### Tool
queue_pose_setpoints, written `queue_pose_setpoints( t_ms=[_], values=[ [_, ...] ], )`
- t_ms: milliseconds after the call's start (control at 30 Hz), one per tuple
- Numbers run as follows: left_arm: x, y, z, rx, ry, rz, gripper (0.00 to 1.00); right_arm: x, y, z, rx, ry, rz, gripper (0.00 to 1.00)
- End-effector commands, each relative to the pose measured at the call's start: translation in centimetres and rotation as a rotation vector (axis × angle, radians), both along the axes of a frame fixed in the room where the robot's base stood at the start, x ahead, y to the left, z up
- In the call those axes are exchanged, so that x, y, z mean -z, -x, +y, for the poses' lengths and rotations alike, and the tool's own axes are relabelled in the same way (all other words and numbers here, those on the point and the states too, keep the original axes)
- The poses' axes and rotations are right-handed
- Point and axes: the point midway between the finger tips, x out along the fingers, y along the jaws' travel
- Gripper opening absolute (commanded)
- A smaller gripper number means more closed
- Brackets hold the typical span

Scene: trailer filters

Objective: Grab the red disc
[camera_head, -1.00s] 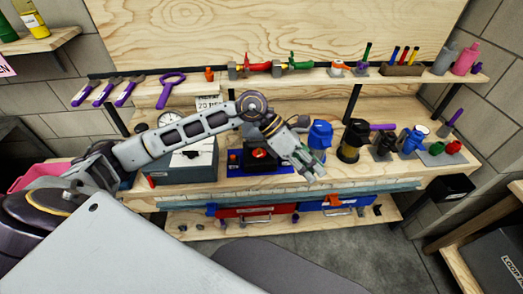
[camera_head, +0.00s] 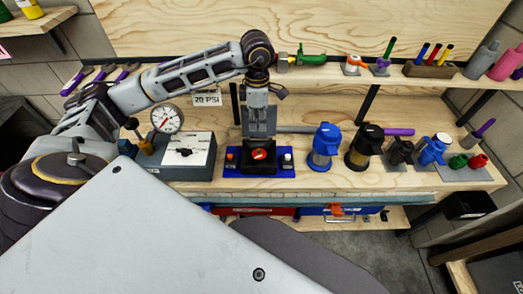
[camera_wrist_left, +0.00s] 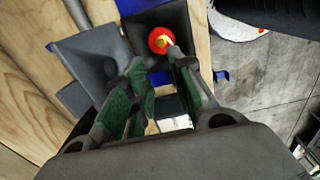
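The red disc (camera_head: 259,154) sits in a black holder (camera_head: 262,169) on a blue mat (camera_head: 231,170) on the workbench. In the left wrist view the red disc (camera_wrist_left: 160,40), with a small yellow part at its middle, lies inside the dark holder, beyond the fingertips. My left gripper (camera_head: 259,132) hangs fingers-down, just behind and above the disc in the head view. In the left wrist view my left gripper (camera_wrist_left: 160,72) has its green-padded fingers apart, with nothing between them. My right gripper is not in view.
A grey box with a dial (camera_head: 187,152) and a round gauge (camera_head: 167,119) stand left of the mat. A blue-topped filter (camera_head: 324,147) and a black-topped filter (camera_head: 362,147) stand to its right. A tool shelf (camera_head: 330,75) runs behind.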

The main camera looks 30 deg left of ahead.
Motion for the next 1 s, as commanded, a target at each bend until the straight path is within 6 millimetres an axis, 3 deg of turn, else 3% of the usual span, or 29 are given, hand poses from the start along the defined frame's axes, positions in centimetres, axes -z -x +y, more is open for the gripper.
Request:
queue_pose_setpoints(
  t_ms=[433,1000],
  values=[
    [0.9,0.0,-0.1,0.0,0.003,0.002,0.24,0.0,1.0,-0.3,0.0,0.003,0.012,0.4],
    [7.8,0.1,-0.2,0.001,0.004,0.002,0.24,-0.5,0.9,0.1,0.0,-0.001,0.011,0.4]
  ],
)
